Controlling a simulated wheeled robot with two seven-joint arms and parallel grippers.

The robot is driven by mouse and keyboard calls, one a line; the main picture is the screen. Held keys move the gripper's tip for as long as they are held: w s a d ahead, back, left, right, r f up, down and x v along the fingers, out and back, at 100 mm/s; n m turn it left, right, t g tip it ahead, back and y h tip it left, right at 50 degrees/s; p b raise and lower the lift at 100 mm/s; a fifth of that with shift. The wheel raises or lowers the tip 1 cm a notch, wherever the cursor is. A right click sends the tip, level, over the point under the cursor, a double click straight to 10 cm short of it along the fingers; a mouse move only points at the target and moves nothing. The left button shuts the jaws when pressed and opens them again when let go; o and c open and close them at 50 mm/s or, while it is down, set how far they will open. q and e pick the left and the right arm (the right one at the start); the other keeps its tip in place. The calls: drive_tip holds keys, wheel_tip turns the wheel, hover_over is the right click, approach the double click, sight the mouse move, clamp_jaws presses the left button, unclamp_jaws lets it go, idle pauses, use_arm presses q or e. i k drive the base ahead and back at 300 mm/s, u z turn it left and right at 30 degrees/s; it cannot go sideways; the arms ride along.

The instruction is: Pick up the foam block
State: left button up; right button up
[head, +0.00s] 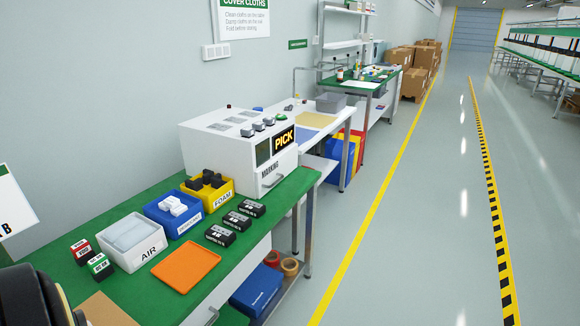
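Several dark foam blocks (207,180) lie piled in a yellow bin labelled FOAM (216,206). The bin stands on a green worktop (140,205) in the head view, in front of the white marking machine. The individual blocks are too small to tell apart clearly. A dark rounded part of my own arm shows at the bottom left corner. No fingertips of either gripper are in view.
Beside the foam bin stand a blue bin (185,222) with white pieces and a white AIR bin (154,247). An orange tray (187,266), several black boxes (236,221) and the marking machine (240,145) share the worktop. The floor aisle (420,230) at right is clear.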

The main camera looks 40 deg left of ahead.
sight(216, 181)
drive_tip(key=u, duration=0.15)
drive_tip(key=i, duration=1.85)
drive_tip(key=u, duration=1.7)
drive_tip(key=i, duration=0.8)
drive_tip(key=u, duration=0.6)
